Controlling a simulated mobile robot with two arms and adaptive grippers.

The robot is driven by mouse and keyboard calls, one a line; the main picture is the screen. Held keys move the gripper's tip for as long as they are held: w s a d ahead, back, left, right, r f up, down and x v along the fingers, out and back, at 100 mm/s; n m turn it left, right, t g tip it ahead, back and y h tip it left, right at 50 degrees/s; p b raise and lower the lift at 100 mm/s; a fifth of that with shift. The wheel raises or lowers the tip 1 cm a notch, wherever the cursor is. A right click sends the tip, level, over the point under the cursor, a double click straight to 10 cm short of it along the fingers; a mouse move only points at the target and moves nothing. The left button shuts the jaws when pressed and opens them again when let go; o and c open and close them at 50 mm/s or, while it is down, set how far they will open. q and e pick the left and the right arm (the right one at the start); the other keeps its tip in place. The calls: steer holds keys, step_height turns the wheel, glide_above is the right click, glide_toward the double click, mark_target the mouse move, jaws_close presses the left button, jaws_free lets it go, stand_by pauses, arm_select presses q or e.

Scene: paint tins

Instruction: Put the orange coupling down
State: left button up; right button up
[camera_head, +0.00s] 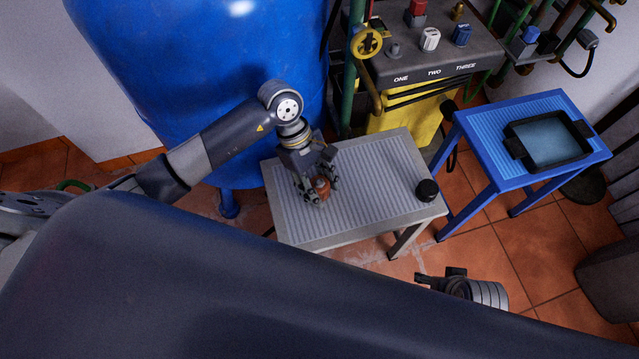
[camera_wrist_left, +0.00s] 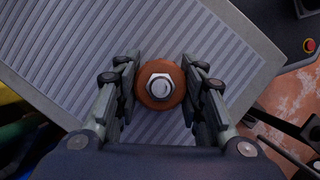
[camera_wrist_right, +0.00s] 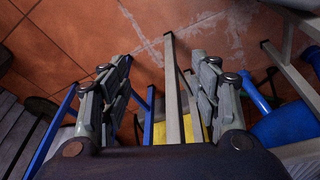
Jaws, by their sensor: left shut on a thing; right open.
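The orange coupling (camera_head: 321,187) is a round orange-brown piece with a silver nut on top, at the left part of the grey ribbed table (camera_head: 375,190). In the left wrist view the coupling (camera_wrist_left: 160,84) sits between the two fingers over the ribbed top. My left gripper (camera_head: 316,190) is shut on it, pointing down. I cannot tell whether the coupling touches the table. My right gripper (camera_head: 440,277) is open and empty, low in front of the table; its spread fingers (camera_wrist_right: 160,95) show in the right wrist view.
A black round piece (camera_head: 427,190) stands at the grey table's right edge. A blue table (camera_head: 482,136) with a black-rimmed tray (camera_head: 513,147) is to the right. A big blue tank (camera_head: 215,75) and a panel with knobs (camera_head: 430,65) stand behind. The grey table's middle is clear.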

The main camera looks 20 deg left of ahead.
arm_select(q)
steer(key=o, duration=1.2)
steer(key=shift+c, duration=0.2)
arm_select(e)
steer(key=shift+r, duration=0.15)
arm_select(q)
steer(key=shift+r, duration=0.1)
arm_select(e)
steer(key=shift+w, duration=0.1)
arm_select(q)
steer(key=p+v, duration=0.1)
steer(key=v, duration=1.1)
arm_select(e)
steer(key=f, duration=0.5)
steer(key=shift+s+f, duration=0.25)
steer(key=shift+s, duration=0.1)
arm_select(q)
steer(key=shift+s, duration=0.15)
arm_select(e)
steer(key=shift+s, duration=0.1)
